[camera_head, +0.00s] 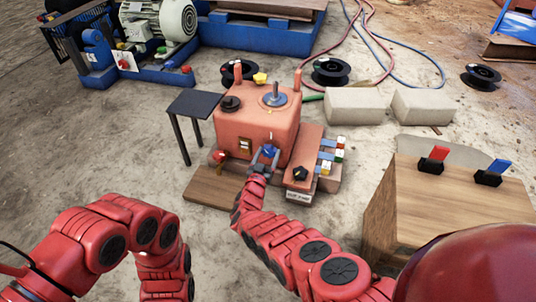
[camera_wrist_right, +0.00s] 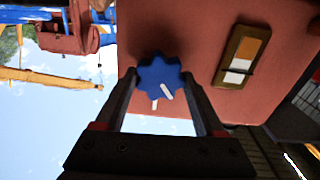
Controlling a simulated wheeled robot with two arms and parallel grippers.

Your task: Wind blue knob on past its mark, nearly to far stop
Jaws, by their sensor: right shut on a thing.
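The blue knob (camera_head: 270,151) sits on the front face of a red-orange control box (camera_head: 253,115). In the right wrist view the blue knob (camera_wrist_right: 157,74) is lobed, with a white pointer line. A short white mark (camera_wrist_right: 154,104) lies just beside the knob's rim, and the pointer's end is a little to its right. My right gripper (camera_head: 265,154) is shut on the knob, and in the wrist view its fingers (camera_wrist_right: 161,90) stand on either side of it. My left arm shows at the lower left; its gripper is out of view.
A rocker switch (camera_wrist_right: 237,57) is beside the knob. The box also has a black knob (camera_head: 231,103), a yellow knob (camera_head: 260,78), a lever (camera_head: 275,92) and a red knob (camera_head: 220,156). A black star knob (camera_head: 300,173) is close on the right. A wooden crate (camera_head: 415,215) stands further right.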

